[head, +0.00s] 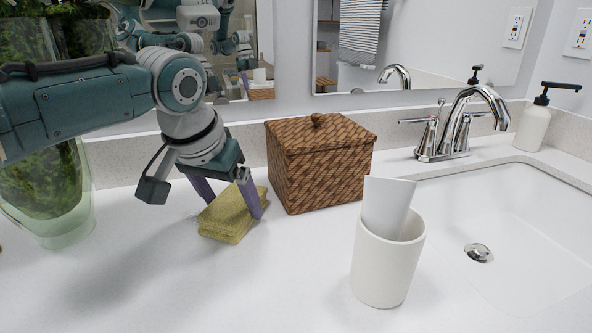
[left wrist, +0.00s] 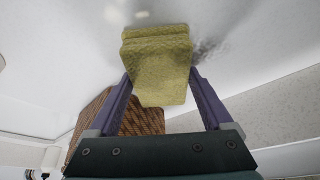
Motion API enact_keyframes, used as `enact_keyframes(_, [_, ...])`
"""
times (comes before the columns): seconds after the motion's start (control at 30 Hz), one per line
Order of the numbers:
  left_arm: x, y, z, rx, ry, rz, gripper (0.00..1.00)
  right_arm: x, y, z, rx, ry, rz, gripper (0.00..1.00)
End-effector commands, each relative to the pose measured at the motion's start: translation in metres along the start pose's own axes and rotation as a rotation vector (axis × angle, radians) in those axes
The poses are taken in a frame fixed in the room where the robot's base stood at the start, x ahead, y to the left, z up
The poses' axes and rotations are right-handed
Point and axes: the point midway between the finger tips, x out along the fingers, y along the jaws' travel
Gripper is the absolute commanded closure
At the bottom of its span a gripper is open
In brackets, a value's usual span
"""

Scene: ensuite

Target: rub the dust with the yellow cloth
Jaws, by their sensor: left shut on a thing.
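The yellow cloth (head: 232,214) is a folded, layered pad on the white counter, left of the wicker box. My left gripper (head: 228,205) comes down over it, with its two purple fingers on either side. In the left wrist view the cloth (left wrist: 160,70) sits between the fingertips (left wrist: 160,82), and the gripper is shut on it. A grey, speckled smudge of dust (left wrist: 205,50) shows on the counter beside the cloth. In the head view the dust is mostly hidden by the cloth and gripper. My right gripper is not in view.
A lidded wicker box (head: 318,165) stands close to the right of the gripper. A white cup (head: 385,268) stands nearer the front, left of the sink (head: 520,235). A glass vase with greenery (head: 45,195) is at the left. The front left counter (head: 180,285) is clear.

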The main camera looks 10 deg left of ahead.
Motion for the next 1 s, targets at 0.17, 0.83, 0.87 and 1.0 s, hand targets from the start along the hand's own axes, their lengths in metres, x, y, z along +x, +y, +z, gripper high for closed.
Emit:
enact_keyframes(0.17, [-0.005, -0.013, 0.008, -0.002, -0.004, -0.002, 0.61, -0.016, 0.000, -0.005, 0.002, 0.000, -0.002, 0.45])
enact_keyframes(0.83, [-0.011, -0.045, 0.031, 0.000, -0.006, -0.004, 0.61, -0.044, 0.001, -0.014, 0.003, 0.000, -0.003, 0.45])
enact_keyframes(0.87, [-0.011, -0.046, 0.032, 0.000, -0.006, -0.004, 0.61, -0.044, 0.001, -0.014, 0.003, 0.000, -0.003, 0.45])
enact_keyframes(1.0, [-0.014, -0.051, 0.035, -0.002, -0.008, -0.005, 0.61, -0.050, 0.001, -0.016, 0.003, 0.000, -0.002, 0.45])
